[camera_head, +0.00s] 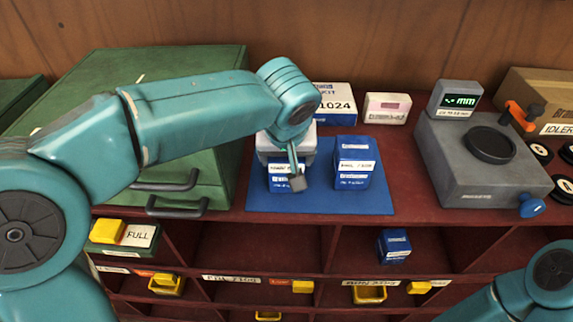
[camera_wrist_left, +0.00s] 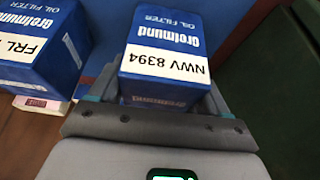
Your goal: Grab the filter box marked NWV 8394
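The filter box marked NWV 8394 (camera_wrist_left: 165,58) is blue with a white label and lies between the fingers of my left gripper in the left wrist view. In the head view this blue box (camera_head: 284,184) stands on the blue mat (camera_head: 320,202), partly hidden by my left gripper (camera_head: 292,172). The fingers flank the box closely; whether they press on it cannot be told. A second blue box, its label starting FRL (camera_wrist_left: 38,45), stands to the left in the wrist view and to the right in the head view (camera_head: 353,162). My right gripper is out of view.
A green case (camera_head: 200,110) stands left of the mat. A white box marked 1024 (camera_head: 335,100) is behind, and a grey gauge device (camera_head: 480,160) is at the right. Another small blue box (camera_head: 394,246) sits in the shelf below. Yellow-handled bins line the lower shelves.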

